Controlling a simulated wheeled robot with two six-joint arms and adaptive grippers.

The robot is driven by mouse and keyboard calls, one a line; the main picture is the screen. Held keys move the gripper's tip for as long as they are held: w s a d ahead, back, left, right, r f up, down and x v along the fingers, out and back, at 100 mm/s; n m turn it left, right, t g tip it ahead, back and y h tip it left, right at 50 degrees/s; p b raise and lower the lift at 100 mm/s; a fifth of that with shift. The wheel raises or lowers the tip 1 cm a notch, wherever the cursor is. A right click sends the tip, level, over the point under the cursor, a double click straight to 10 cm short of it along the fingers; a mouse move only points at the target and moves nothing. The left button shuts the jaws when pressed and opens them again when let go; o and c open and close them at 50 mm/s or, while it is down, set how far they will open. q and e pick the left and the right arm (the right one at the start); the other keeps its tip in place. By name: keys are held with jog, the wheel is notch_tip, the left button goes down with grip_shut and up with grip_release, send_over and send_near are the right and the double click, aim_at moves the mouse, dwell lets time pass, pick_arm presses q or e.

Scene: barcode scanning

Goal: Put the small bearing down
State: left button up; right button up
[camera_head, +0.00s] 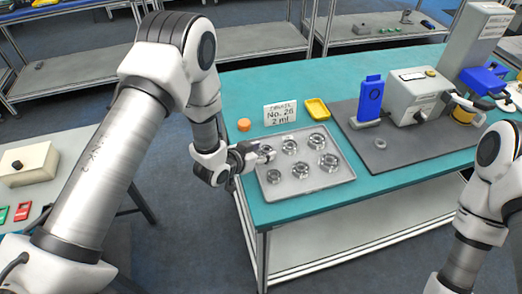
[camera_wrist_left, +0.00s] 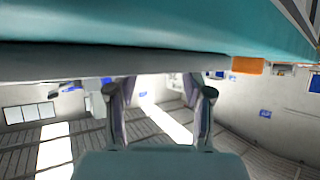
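Several metal bearings, one of them at the upper right (camera_head: 317,141), lie in a grey metal tray (camera_head: 342,176) on the teal table in the head view. A small grey ring (camera_head: 380,143), perhaps a small bearing, lies flat on the dark mat, apart from the tray. My left gripper (camera_head: 265,153) is at the tray's left edge, close to the bearings there. In the left wrist view its two fingers (camera_wrist_left: 160,100) stand apart with nothing visible between them. The tips partly hide behind the tray's dark edge (camera_wrist_left: 120,60). My right gripper is out of view.
A blue device (camera_head: 370,98) and a grey box machine (camera_head: 411,92) stand on the dark mat (camera_head: 430,146). Bare table lies in front of the mat.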

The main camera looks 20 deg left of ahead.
pick_arm(q)
jog(key=shift+s+a+r, duration=0.1)
jog(key=shift+s+r, duration=0.15)
jog(key=shift+s, duration=0.15)
jog(key=b+v, duration=0.3)
jog(key=v, duration=0.8)
jog(key=shift+s+r, duration=0.15)
jog(key=shift+s, duration=0.05)
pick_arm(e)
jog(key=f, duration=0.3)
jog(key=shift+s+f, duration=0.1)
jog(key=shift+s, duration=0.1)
